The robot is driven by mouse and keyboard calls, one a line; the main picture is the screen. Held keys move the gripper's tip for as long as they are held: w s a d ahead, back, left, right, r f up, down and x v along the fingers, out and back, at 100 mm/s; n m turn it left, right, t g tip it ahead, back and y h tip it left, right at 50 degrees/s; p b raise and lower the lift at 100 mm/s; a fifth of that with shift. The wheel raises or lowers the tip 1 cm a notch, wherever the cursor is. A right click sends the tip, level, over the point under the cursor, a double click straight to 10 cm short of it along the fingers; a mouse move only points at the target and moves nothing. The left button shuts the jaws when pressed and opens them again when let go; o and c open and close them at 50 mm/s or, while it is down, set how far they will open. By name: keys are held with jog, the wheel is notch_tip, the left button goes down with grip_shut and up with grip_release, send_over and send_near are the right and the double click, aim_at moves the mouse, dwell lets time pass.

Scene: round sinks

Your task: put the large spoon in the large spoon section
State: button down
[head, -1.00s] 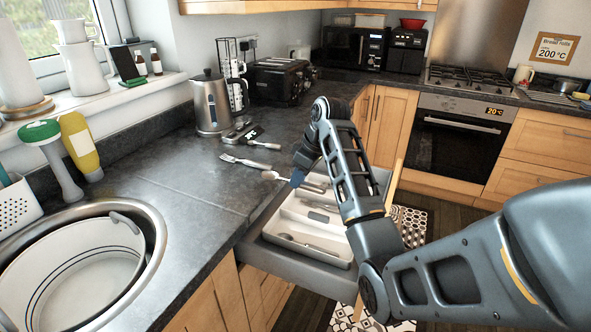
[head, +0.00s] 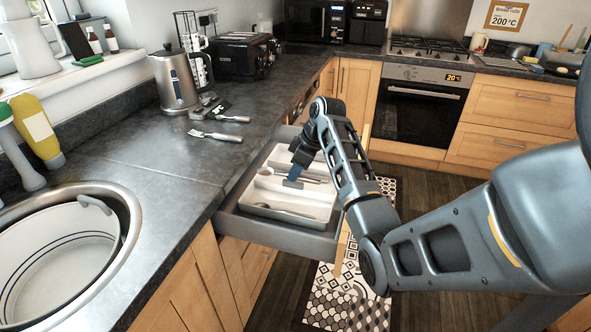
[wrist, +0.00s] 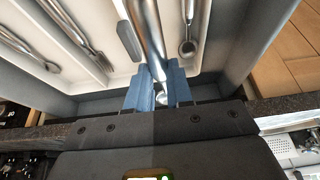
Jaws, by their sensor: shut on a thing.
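My gripper (head: 293,182) is over the open drawer, above the white cutlery tray (head: 310,197). Its blue fingers (wrist: 160,90) are shut on the large spoon (wrist: 147,32), a shiny metal piece running up from between them in the wrist view. In the head view the spoon is small and partly hidden by the gripper. The tray holds other cutlery in its compartments: a smaller spoon (wrist: 187,47) right of the held spoon, a grey handle (wrist: 130,40) just left of it, and metal pieces (wrist: 75,30) further left. I cannot tell whether the held spoon touches the tray.
The grey drawer (head: 270,232) stands out from under the dark worktop (head: 150,185). A fork (head: 215,135) and other cutlery (head: 233,118) lie on the worktop beside the kettle (head: 174,82). The round sink (head: 130,215) is at the left.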

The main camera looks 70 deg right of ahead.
jog(key=shift+f+b, duration=2.5)
jog(key=shift+f, duration=0.45)
jog(key=c, duration=0.9)
grip_release()
jog(key=shift+c, duration=0.2)
jog(key=shift+v, duration=3.95)
